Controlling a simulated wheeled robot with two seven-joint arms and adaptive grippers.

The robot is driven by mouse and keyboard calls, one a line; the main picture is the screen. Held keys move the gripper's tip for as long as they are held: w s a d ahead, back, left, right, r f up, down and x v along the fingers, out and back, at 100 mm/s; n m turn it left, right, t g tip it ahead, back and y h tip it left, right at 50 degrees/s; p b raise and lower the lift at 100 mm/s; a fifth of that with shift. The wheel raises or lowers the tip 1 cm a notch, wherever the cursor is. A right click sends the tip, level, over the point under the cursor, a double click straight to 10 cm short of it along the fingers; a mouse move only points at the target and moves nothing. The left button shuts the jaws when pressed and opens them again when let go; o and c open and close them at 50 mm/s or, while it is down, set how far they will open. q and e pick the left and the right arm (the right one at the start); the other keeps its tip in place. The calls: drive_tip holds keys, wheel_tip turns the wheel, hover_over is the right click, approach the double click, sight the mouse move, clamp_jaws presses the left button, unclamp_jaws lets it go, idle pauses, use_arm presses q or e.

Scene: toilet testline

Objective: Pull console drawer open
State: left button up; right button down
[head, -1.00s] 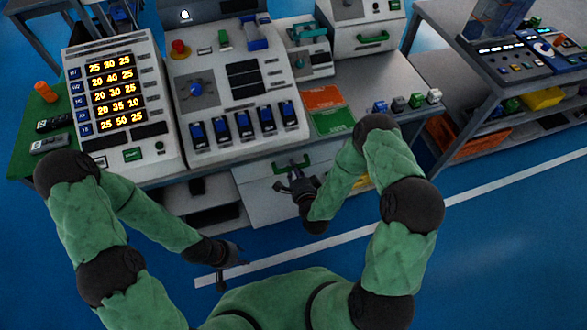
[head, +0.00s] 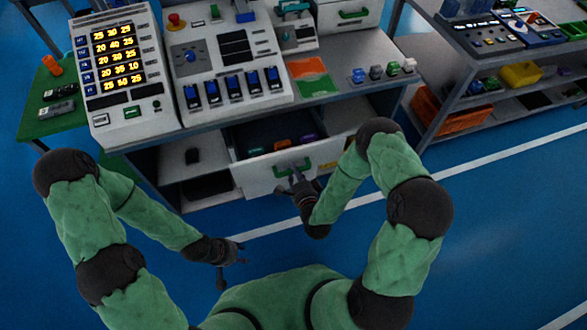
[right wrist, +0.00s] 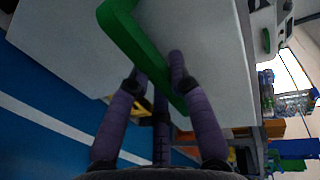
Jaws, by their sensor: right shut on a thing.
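The console drawer (head: 258,174) under the bench is pulled partly out, and its dark inside shows several small items, among them an orange one (head: 281,145). Its white front carries a green handle (head: 293,168). My right gripper (head: 297,178) is at this handle and shut on it. In the right wrist view the fingers (right wrist: 160,85) close around one bar of the green handle (right wrist: 145,50), in front of the white drawer face. My left gripper (head: 231,262) hangs empty, low over the blue floor, away from the drawer. Its fingers look spread.
The console with lit numbers (head: 118,65) and the switch panel (head: 225,65) stand on the bench top. An open shelf (head: 192,158) lies left of the drawer. A rack with an orange crate (head: 450,112) stands at right. The floor before the drawer is clear.

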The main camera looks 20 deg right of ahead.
drive_tip(key=shift+s, duration=0.65)
drive_tip(key=c, duration=1.1)
unclamp_jaws()
drive_tip(key=v, duration=1.2)
drive_tip(key=shift+f, duration=0.1)
